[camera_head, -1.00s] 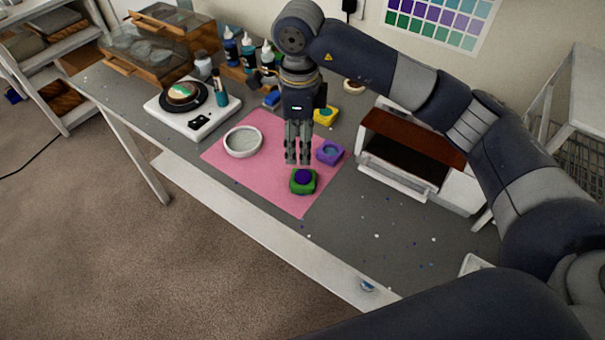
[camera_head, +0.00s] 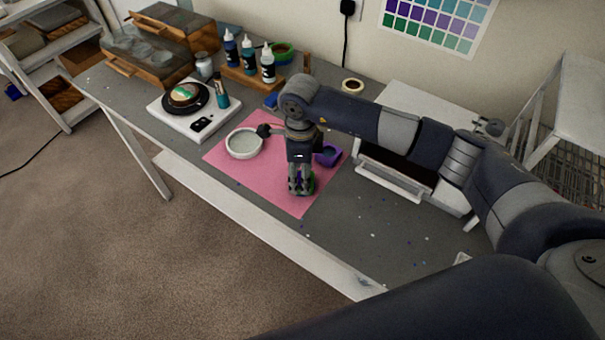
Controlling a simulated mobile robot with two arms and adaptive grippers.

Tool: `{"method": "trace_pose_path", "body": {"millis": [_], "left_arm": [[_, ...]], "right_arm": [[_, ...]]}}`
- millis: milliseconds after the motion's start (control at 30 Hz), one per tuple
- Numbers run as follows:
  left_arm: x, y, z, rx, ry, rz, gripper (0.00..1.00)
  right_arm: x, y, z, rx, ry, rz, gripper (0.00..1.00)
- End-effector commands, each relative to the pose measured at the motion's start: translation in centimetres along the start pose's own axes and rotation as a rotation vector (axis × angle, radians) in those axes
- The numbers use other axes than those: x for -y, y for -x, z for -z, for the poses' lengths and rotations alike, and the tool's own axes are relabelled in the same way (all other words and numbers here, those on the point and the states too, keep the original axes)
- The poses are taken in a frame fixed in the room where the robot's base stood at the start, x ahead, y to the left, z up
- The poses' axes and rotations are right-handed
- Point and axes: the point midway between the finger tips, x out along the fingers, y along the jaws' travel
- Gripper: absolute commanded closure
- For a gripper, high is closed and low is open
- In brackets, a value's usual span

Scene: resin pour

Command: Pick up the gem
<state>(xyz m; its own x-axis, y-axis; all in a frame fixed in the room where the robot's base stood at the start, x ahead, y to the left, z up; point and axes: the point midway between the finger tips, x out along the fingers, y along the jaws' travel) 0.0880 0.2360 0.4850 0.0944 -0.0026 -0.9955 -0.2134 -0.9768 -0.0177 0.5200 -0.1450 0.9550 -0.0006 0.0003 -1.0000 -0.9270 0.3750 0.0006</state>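Whether the fingers are open or closed on the gem is too small to tell. My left gripper is out of view.
A white round mold (camera_head: 243,143) lies on the mat's left, and a purple mold (camera_head: 329,155) just behind my gripper. A white scale (camera_head: 193,118) and bottles (camera_head: 267,65) stand behind. A white oven-like box (camera_head: 394,186) is at right. The front right tabletop has only specks.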

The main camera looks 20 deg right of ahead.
Motion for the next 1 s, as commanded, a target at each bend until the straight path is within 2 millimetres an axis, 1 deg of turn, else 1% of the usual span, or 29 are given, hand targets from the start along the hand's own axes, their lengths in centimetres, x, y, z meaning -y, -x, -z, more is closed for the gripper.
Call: {"method": "trace_pose_path", "body": {"millis": [200, 233, 267, 300, 333, 367, 400, 433, 833, 1000], "left_arm": [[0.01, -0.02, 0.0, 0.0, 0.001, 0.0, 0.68], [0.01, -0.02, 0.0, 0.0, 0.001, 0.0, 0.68], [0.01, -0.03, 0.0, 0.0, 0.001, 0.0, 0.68], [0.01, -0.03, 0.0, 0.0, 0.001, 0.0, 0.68], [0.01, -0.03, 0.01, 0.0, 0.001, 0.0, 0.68], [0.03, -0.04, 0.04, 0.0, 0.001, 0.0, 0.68], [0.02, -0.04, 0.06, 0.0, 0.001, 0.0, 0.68], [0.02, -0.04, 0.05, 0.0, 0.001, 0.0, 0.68], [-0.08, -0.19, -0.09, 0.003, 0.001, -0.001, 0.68], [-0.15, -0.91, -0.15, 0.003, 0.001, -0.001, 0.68]], "right_arm": [[0.04, -0.16, -0.03, 0.001, 0.0, 0.002, 0.45], [0.04, -0.16, -0.02, 0.001, 0.0, 0.002, 0.47], [0.04, -0.16, -0.02, 0.001, 0.0, 0.001, 0.54], [0.04, -0.15, -0.02, 0.001, 0.0, 0.001, 0.63], [0.04, -0.15, -0.01, 0.0, 0.0, 0.001, 0.69], [0.03, -0.17, 0.0, 0.0, 0.0, 0.001, 0.71], [0.03, -0.18, 0.01, 0.0, 0.0, 0.001, 0.79], [0.03, -0.2, 0.02, 0.0, 0.0, 0.001, 0.84], [0.03, -0.27, 0.12, -0.003, -0.001, 0.001, 0.85], [0.18, 0.63, 0.09, -0.002, -0.001, 0.004, 0.85]]}}
